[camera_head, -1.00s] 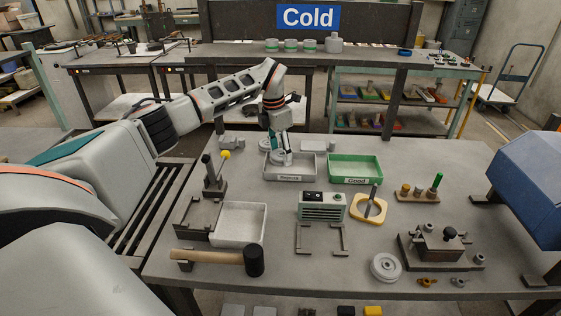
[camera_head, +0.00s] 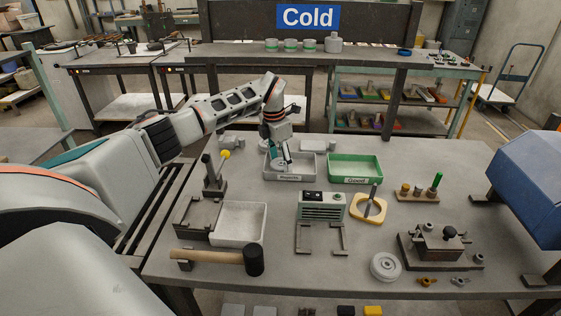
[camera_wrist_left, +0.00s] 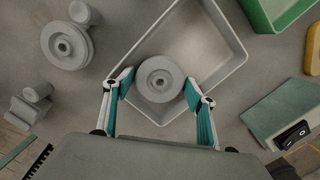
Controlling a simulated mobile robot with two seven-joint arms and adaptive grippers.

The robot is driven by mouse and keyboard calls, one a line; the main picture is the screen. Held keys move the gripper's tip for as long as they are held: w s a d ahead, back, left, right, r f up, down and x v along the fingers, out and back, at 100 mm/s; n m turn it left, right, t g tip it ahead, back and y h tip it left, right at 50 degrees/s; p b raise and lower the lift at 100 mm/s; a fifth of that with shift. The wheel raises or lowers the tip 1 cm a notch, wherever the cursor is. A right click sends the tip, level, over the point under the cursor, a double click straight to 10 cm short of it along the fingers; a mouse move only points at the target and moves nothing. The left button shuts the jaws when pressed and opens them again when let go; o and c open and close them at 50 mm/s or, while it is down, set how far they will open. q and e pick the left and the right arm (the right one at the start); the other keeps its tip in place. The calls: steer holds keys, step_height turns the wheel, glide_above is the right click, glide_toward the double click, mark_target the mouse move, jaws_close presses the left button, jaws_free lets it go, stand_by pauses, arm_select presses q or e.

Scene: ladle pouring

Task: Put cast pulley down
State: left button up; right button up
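My left gripper (camera_head: 282,164) is down at the grey tray labelled Rejects (camera_head: 312,178). In the left wrist view the gripper (camera_wrist_left: 159,84) has a finger against each side of a round grey cast pulley (camera_wrist_left: 160,79) with a hub hole. The pulley is inside the grey tray's outline (camera_wrist_left: 232,66), close to one corner. Whether it touches the tray floor is hard to tell. Another grey pulley (camera_head: 385,266) lies flat at the table's front right. My right gripper is not in view.
A green tray labelled Good (camera_head: 376,166) stands right of the grey tray. More grey castings (camera_wrist_left: 66,46) lie just outside the tray. A yellow-knobbed lever fixture (camera_head: 214,175), a pale green box (camera_head: 321,205) and a mallet (camera_head: 254,262) are nearer the front.

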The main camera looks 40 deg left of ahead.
mark_target(277, 165)
arm_select(q)
step_height(277, 165, up, 12)
steer(key=s, duration=0.1)
steer(key=shift+s+a+r+p, duration=0.15)
steer(key=shift+a+p, duration=0.15)
steer(key=shift+s, duration=0.1)
stand_by(0.6)
